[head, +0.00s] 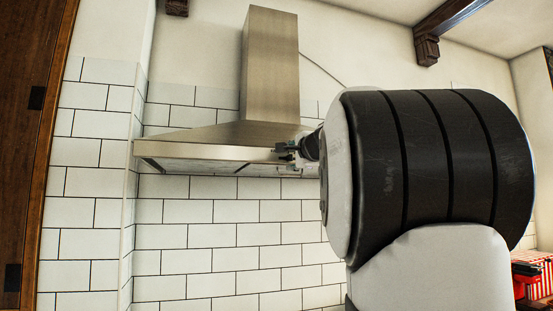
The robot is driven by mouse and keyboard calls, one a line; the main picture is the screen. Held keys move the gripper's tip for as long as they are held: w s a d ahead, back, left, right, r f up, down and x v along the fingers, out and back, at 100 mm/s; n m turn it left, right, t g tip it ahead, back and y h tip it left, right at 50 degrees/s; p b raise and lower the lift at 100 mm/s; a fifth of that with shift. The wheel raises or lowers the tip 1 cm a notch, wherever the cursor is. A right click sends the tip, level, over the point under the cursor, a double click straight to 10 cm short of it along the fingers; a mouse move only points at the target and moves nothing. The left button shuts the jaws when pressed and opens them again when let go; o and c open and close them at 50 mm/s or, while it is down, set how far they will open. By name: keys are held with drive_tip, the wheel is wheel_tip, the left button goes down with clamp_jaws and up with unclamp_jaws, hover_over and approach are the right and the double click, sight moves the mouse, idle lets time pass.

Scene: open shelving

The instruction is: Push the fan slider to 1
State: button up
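A stainless steel range hood (215,140) hangs on the tiled wall, with a tall chimney (270,65) above its sloped canopy. My gripper (279,150) is small in the head view, at the right part of the hood's front edge. It looks very close to that edge; I cannot tell whether it touches. The fan slider itself cannot be made out; the right end of the hood's front is hidden behind my gripper and arm. The finger opening is too small to judge.
My arm fills the right half of the view and hides much behind it. A brown wooden panel (35,140) stands at the far left. White tiled wall (215,240) lies below the hood, with clear space in front. A red object (525,277) shows at the lower right.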

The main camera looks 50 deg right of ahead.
drive_tip(key=shift+s, duration=0.1)
drive_tip(key=v, duration=1.2)
idle(0.4)
